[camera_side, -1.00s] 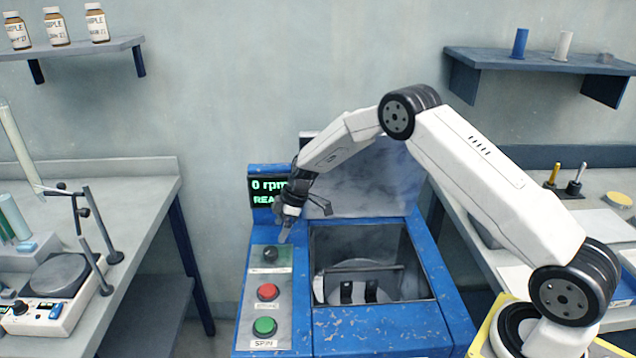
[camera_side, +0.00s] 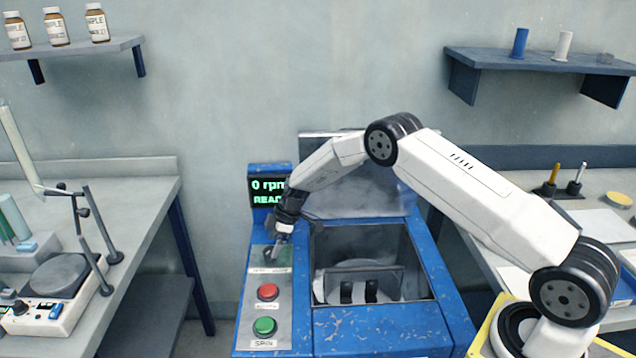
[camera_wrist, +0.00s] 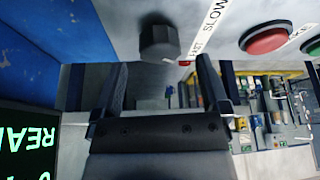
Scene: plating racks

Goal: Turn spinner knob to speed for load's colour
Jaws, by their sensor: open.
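The dark spinner knob (camera_wrist: 159,42) shows in the wrist view, just past and between my fingertips in the picture; whether they overlap it in depth I cannot tell. My gripper (camera_wrist: 162,64) is open and empty. In the side view my gripper (camera_side: 275,252) is low over the top of the control panel (camera_side: 284,299) and hides the knob. The blue spinner (camera_side: 385,338) is open, with a white load with dark bands (camera_side: 347,292) inside. The display (camera_side: 268,191) reads 0 rpm and partly READY.
Below the knob on the panel are a red button (camera_side: 268,292) and a green SPIN button (camera_side: 265,326). The raised lid (camera_side: 350,195) stands behind the well. A bench (camera_side: 130,215) lies left, another right. The space left of the spinner is clear.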

